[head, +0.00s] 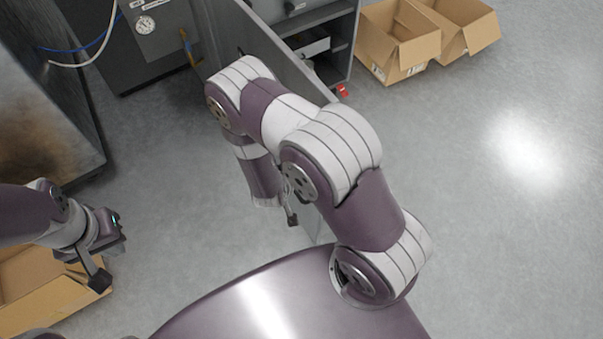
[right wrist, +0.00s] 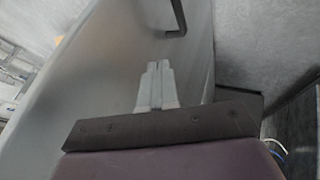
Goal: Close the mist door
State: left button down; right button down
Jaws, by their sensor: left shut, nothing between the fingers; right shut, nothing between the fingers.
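The mist door, a large grey metal panel (head: 222,28), stands swung out from the dark cabinet, and my right arm covers much of it in the head view. In the right wrist view the grey panel (right wrist: 110,70) fills the left and middle, with a dark bar handle (right wrist: 180,20) near the top. My right gripper (right wrist: 158,66) is shut and empty in front of the panel; whether it touches cannot be told. My left gripper (head: 108,262) is shut and empty at the lower left, far from the door.
An open cabinet with shelves (head: 325,40) stands behind the panel. Open cardboard boxes (head: 400,50) lie at the upper right, and another box (head: 40,295) is below my left gripper. A dark metal unit (head: 50,110) is at the left. The floor at right is clear.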

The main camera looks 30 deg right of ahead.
jog(key=shift+w+d+r, duration=0.1)
jog(key=shift+d+r, duration=0.05)
jog(key=shift+d, duration=1.5)
